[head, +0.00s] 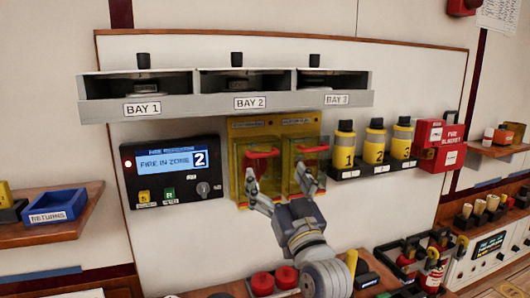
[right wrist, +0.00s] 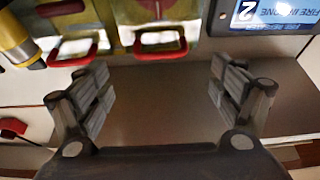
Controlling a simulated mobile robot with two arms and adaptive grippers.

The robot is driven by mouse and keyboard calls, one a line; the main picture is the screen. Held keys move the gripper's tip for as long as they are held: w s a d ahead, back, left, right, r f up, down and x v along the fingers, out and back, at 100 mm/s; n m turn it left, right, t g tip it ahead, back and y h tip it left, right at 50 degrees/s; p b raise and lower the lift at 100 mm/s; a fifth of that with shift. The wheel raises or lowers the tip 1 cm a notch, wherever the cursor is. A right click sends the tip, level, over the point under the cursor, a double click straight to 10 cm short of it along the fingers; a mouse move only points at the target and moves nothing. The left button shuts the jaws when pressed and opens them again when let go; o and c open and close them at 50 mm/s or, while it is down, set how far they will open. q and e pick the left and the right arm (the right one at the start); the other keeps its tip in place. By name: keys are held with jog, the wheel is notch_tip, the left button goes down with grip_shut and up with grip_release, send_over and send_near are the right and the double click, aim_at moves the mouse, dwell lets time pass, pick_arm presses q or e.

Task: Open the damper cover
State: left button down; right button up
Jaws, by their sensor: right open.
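Two clear yellow covers with red handles hang side by side on a yellow panel (head: 262,124) on the white board. They are the left cover (head: 240,173) and the right cover (head: 322,168); both look closed. The labels above them are too small to read, so I cannot tell which is the damper cover. My right gripper (head: 279,182) is open and empty in front of the covers, its fingers overlapping both in the head view. In the right wrist view, the red handles (right wrist: 160,42) and (right wrist: 75,55) lie beyond the open fingers (right wrist: 165,92), apparently apart from them. My left gripper is out of view.
A display panel (head: 171,182) reading "FIRE IN ZONE 2" is left of the covers. Numbered yellow bottles (head: 374,145) stand to the right. A grey shelf (head: 190,105) marked BAY 1 to BAY 3 juts out above. Red round items (head: 262,283) lie below.

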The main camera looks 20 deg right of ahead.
aim_at(266, 156)
jog(key=p+x, duration=0.2)
jog(key=x, duration=0.6)
